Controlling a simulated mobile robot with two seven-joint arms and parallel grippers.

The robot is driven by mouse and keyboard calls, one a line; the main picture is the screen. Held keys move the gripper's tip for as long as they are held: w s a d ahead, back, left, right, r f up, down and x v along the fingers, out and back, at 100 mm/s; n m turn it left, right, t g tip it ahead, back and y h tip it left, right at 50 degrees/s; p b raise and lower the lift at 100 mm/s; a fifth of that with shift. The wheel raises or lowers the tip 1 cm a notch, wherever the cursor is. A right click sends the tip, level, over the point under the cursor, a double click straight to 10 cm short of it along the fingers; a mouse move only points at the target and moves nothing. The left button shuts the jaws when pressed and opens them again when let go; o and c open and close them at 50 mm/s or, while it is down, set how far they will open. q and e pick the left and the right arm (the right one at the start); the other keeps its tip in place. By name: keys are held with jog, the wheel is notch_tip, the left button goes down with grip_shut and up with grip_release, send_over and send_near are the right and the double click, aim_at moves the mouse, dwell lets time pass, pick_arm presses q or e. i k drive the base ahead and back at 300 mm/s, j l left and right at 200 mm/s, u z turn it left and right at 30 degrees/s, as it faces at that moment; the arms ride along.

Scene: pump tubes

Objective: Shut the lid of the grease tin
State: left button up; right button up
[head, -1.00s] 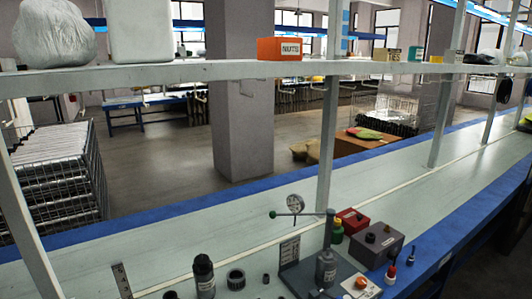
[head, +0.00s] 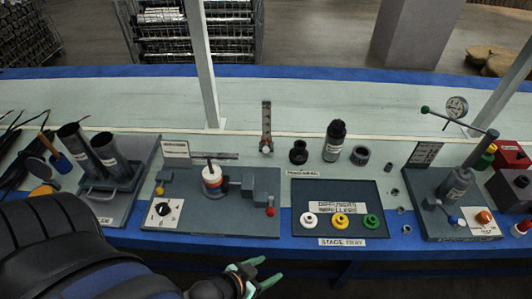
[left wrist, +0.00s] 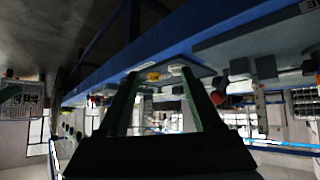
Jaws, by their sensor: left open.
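The grease tin is probably the small yellow-orange round thing (head: 43,188) at the far left of the bench in the head view. A grey disc that looks like its lid (head: 38,168) stands tilted up behind it, so the tin looks open. My left arm hides the front of the tin. My left gripper (head: 254,276) has green fingers and is open and empty at the bench's front edge, far right of the tin. Its spread fingers also show in the left wrist view (left wrist: 161,74). I cannot make out the tin there. My right gripper is not in view.
A blue-and-orange tool (head: 58,158) and two dark cylinders in a holder (head: 124,172) stand near the tin. A grey fixture (head: 240,218), a stage tray (head: 341,243) and a press (head: 455,185) stand to the right. A shelf post (head: 202,65) rises behind. The rear bench strip is mostly clear.

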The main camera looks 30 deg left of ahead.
aim_at(38, 167)
jog(key=u, duration=2.9)
jog(key=i+j+z, duration=0.1)
jog(key=i+j, duration=0.15)
jog(key=i+j+z, duration=0.1)
jog(key=i+j, duration=0.2)
jog(key=j, duration=0.15)
jog(key=i+j+z, duration=0.1)
jog(key=j, duration=0.25)
jog(key=i+j+z, duration=0.15)
jog(key=i+j, duration=0.2)
jog(key=i+j+z, duration=0.1)
jog(key=j, duration=0.4)
jog(key=i, duration=0.1)
